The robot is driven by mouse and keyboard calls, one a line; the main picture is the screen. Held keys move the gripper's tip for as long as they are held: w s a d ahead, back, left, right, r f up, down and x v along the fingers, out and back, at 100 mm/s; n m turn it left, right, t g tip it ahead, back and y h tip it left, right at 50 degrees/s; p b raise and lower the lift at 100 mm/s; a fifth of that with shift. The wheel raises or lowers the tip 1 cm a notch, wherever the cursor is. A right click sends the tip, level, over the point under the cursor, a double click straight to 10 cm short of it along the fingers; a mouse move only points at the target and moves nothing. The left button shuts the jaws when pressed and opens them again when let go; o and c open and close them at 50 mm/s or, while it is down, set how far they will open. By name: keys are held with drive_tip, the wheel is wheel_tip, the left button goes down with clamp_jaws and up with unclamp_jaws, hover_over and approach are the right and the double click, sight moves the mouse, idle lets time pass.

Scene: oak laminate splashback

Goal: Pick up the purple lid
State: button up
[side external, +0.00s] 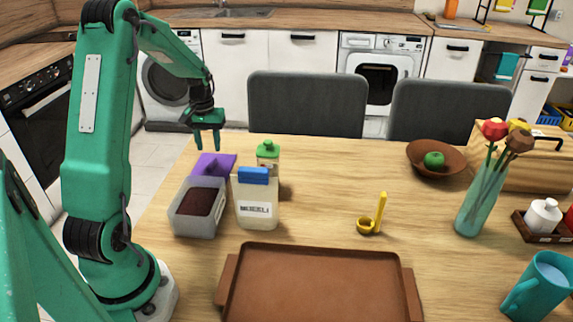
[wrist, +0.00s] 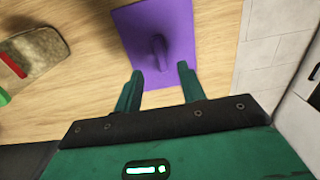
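The purple lid (side external: 213,165) lies flat on the wooden table, behind the grey container of dark contents in the side view; the container hides part of it. In the wrist view the lid (wrist: 172,35) shows as a purple square with a raised handle (wrist: 159,50) in its middle. My gripper (side external: 207,145) is above the table, over the lid's far side. In the wrist view its two fingers (wrist: 160,82) are spread apart with nothing between them, pointing toward the lid's near part. The fingers look apart from the handle.
The grey container (side external: 199,208), a blue-capped muesli jar (side external: 257,205) and a green-capped bottle (side external: 268,152) stand close by the lid. A brown tray (side external: 320,285) lies in front, with a yellow scoop (side external: 372,222) behind it. The table edge is close to the lid.

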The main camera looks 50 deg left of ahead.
sight(211, 162)
drive_tip(key=shift+f, duration=3.2)
clamp_jaws()
